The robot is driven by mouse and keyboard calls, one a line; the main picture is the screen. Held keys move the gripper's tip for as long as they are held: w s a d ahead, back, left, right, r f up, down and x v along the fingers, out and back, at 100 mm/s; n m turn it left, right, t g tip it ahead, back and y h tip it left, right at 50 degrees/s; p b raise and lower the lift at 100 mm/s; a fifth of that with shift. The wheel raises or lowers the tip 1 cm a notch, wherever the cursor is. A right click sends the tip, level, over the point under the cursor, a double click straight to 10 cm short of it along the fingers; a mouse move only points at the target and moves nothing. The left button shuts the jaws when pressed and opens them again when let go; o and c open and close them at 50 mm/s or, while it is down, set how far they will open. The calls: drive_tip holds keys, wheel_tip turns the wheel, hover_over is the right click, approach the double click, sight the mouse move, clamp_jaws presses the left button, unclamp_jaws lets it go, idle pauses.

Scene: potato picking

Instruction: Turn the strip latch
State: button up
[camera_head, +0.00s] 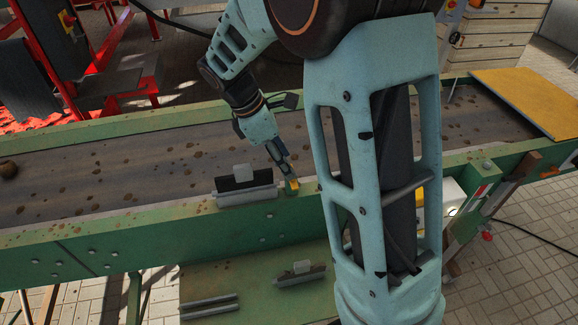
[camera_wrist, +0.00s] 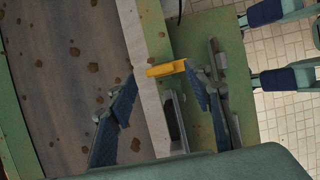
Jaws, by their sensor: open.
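The strip latch is a small yellow piece (camera_head: 293,187) on the near green rim of the conveyor, right of the strip holder. It also shows in the wrist view (camera_wrist: 166,69), lying crosswise at the fingertips. The strip holder (camera_head: 246,197) is a grey metal clamp with a dark strip and a pale block standing on it. My gripper (camera_head: 285,172) points down at the latch; in the wrist view its blue-padded fingers (camera_wrist: 160,74) are open, one on each side of the latch. I cannot tell whether either finger touches it.
A lower green shelf (camera_head: 235,282) holds another strip (camera_head: 300,275) and metal bars (camera_head: 210,306). A yellow panel (camera_head: 528,98) covers the belt's right end.

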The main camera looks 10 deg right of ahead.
drive_tip(key=shift+x, duration=1.6)
drive_tip(key=c, duration=1.1)
drive_tip(key=shift+c, duration=0.2)
